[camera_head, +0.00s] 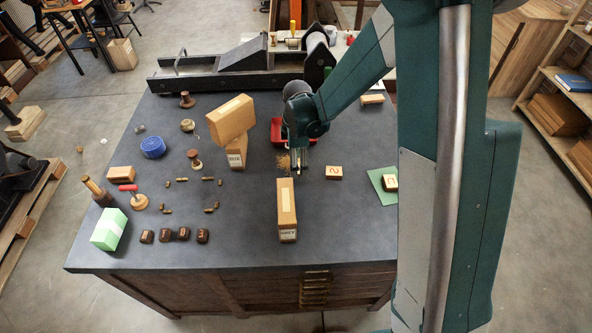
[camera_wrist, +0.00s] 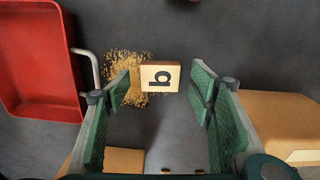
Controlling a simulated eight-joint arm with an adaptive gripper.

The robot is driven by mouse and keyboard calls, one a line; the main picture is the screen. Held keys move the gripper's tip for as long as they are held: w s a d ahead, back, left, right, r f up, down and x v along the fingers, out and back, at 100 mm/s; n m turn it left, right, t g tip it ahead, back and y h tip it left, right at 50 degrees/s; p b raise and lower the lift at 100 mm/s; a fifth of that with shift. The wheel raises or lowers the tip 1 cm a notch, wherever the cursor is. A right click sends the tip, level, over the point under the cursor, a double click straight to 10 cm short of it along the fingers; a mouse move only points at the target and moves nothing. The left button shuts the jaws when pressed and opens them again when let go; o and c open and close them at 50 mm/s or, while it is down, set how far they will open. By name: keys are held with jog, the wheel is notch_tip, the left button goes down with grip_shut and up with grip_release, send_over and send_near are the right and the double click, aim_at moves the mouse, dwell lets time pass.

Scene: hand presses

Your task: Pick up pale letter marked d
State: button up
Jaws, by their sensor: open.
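A pale block with a black letter (camera_wrist: 160,77) lies in the wrist view, between and beyond my fingertips. The letter is turned on its side and looks like a d or b. My gripper (camera_wrist: 163,96) is open, with one green-padded finger on each side and nothing held. In the head view my gripper (camera_head: 303,169) points down over the table beside a patch of yellowish grains (camera_head: 284,161). I cannot make out this block there; the gripper seems to hide it. Another pale block with a reddish mark (camera_head: 334,173) lies just right of the gripper.
A red tray (camera_wrist: 35,60) with a metal handle is close on the left in the wrist view. A long tan box (camera_head: 286,203) stands in front of the gripper. A marked block (camera_head: 390,182) is on a green card. Dark letter blocks (camera_head: 183,233) lie front left.

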jog(key=shift+f, duration=1.05)
jog(key=shift+c, duration=0.7)
jog(key=c, duration=0.8)
